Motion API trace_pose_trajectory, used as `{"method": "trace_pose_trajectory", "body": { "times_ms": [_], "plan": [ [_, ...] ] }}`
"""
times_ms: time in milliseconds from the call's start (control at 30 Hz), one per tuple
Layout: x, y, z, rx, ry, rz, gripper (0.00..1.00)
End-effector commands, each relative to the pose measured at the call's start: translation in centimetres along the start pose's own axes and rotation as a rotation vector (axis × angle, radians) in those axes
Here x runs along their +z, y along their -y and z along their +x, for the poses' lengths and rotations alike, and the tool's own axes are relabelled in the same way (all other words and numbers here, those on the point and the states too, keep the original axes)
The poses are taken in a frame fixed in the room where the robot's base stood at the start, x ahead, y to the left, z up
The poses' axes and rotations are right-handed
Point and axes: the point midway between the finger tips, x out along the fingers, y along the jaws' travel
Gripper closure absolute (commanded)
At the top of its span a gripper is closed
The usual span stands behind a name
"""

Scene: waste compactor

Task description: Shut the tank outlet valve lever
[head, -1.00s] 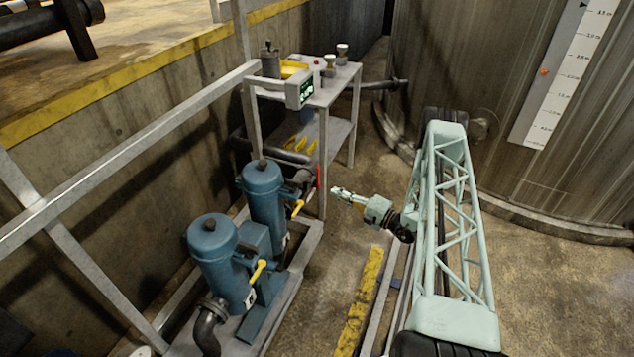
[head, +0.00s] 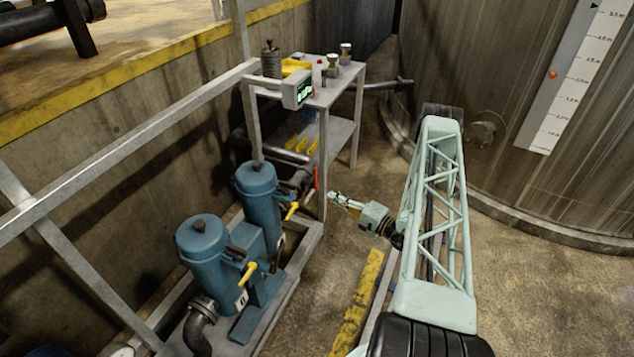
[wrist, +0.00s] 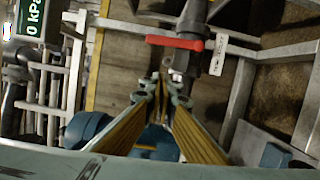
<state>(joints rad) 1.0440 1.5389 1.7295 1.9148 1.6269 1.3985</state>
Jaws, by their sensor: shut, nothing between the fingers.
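The red valve lever (head: 317,178) shows as a thin upright strip by the front leg of the metal stand in the head view. In the wrist view the red lever (wrist: 174,42) lies nearly level, its right end at a grey pipe fitting (wrist: 190,62) and its free end to the left. My gripper (head: 331,195) is just right of and below the lever in the head view. In the wrist view my gripper's fingertips (wrist: 158,87) are close together and empty, below the lever with a visible gap. I cannot tell the depth between them.
Two blue canisters (head: 257,193) with yellow handles (head: 291,211) stand left of my gripper. A metal stand (head: 341,87) carries a gauge display (head: 298,89). A white tag (wrist: 218,54) hangs right of the lever. The large tank (head: 480,60) is behind; floor to the right is clear.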

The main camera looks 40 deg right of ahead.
Motion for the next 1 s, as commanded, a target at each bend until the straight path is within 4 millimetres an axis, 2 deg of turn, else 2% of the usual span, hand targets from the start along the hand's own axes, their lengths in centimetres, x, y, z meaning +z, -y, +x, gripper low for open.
{"method": "trace_pose_trajectory", "body": {
  "times_ms": [267,467,1000],
  "plan": [
    [0.0,0.0,0.5,0.000,-0.001,0.000,1.00],
    [-0.1,0.0,1.8,0.000,-0.002,0.000,1.00],
    [-0.1,0.0,7.7,0.001,-0.002,-0.001,1.00]
  ]
}}
